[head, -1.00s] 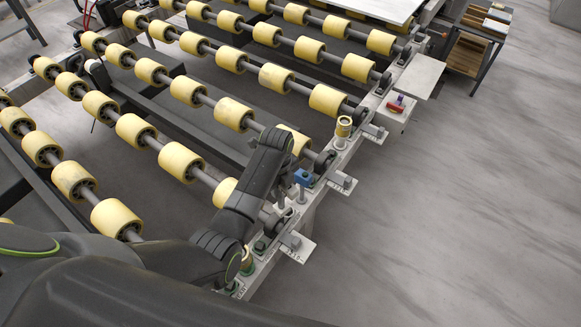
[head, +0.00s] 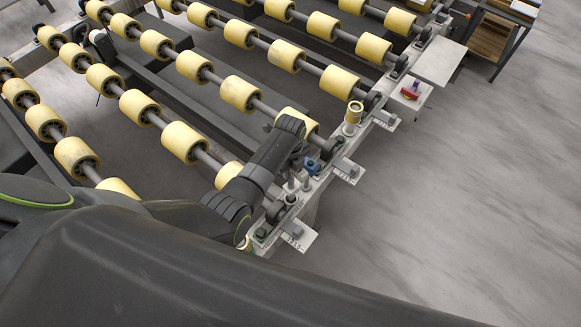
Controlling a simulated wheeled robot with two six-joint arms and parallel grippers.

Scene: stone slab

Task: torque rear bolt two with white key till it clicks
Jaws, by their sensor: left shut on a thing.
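My left arm's dark wrist (head: 270,165) reaches over the conveyor's side rail. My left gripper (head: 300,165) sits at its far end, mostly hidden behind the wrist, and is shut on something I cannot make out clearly. A small blue part (head: 312,167) shows right beside it, above the rail. Silver upright posts (head: 291,183) stand just below it. A dark bolt head (head: 262,233) sits on the rail nearer me. I cannot pick out a white key or tell which bolt is rear bolt two. My right gripper is out of view.
Yellow rollers (head: 240,93) on shafts fill the left. Along the rail are marked side plates (head: 348,171), a yellow-topped cylinder (head: 353,112) and a box with a red switch (head: 411,92). Grey stone floor (head: 470,210) is clear at right.

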